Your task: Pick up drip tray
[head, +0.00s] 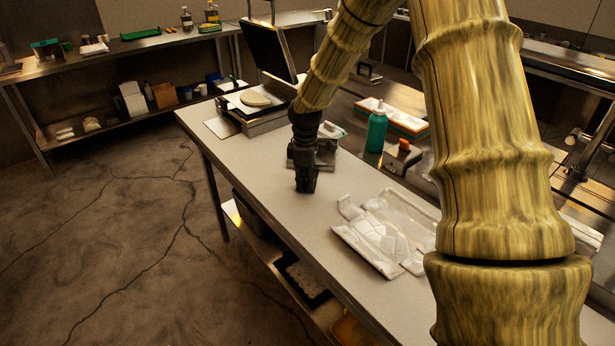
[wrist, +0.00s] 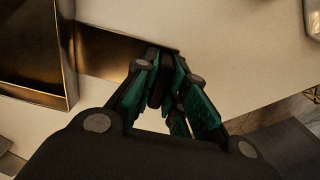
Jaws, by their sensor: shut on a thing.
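The drip tray is a shallow metal piece with raised rims. In the wrist view the drip tray (wrist: 68,60) is at the upper left, and a flat brownish metal strip runs from it to my fingertips. In the head view the drip tray (head: 326,165) shows as a grey shape on the counter, partly hidden behind my gripper (head: 306,187). My gripper points down at the counter. In the wrist view the fingers of my gripper (wrist: 165,85) are close together on the strip's near end. The exact contact is dark and hard to see.
The counter (head: 265,170) is clear to the left of my gripper. The open griddle (head: 262,118) with a pale tortilla (head: 256,99) stands behind. Clear plastic trays (head: 385,235) lie at the front right. A green bottle (head: 377,130) and an orange-rimmed bin (head: 405,122) stand to the right.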

